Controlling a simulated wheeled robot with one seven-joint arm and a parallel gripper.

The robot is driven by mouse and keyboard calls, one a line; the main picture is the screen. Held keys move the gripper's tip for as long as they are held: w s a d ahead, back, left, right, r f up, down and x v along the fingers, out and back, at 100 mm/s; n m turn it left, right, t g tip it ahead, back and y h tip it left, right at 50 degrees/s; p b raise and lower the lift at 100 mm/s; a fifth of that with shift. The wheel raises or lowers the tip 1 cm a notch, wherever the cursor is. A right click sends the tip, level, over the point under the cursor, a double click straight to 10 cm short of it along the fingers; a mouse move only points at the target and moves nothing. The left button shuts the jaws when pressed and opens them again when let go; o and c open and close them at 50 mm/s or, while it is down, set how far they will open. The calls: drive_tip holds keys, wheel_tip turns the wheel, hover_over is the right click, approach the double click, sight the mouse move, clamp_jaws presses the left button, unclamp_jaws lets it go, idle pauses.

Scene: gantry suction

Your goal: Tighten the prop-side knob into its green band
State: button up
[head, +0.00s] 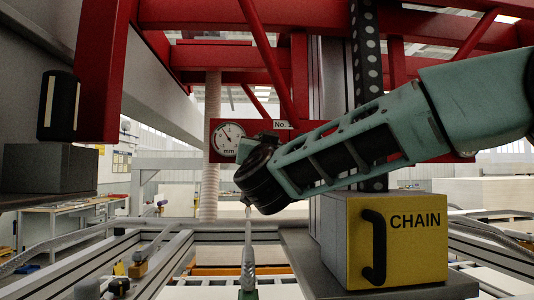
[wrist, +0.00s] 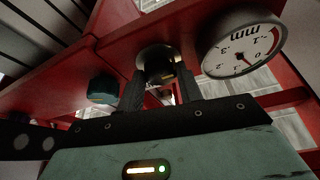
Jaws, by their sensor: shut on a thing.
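In the wrist view my gripper (wrist: 160,74) has its two dark fingers on either side of a dark round knob (wrist: 158,62) under the red beam. It is shut on this knob, which has a pale collar above it and a small yellowish mark. A teal knob (wrist: 102,90) sits apart to the left under the same beam. In the head view my arm reaches in from the right to the red frame, and the fingers are hard to make out.
A round mm gauge (wrist: 245,44) is close to the right of the fingers; it also shows in the head view (head: 227,138). A yellow CHAIN box (head: 398,245) stands below my arm. Red beams (head: 225,62) close in the space above.

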drive_tip(key=shift+a+m+g+h+b, duration=0.15)
drive_tip(key=shift+m+h+b, duration=0.35)
drive_tip(key=shift+m, duration=0.6)
drive_tip(key=shift+d+m+g+h+b, duration=0.1)
drive_tip(key=shift+m+g+h+b, duration=0.15)
drive_tip(key=shift+m+h, duration=0.6)
drive_tip(key=shift+m, duration=0.45)
drive_tip(key=o, duration=1)
drive_tip(key=shift+y, duration=0.25)
drive_tip(key=b+v, duration=0.6)
drive_tip(key=v, duration=1.1)
drive_tip(key=shift+s+a+f, duration=0.1)
drive_tip(key=shift+s+a, duration=0.05)
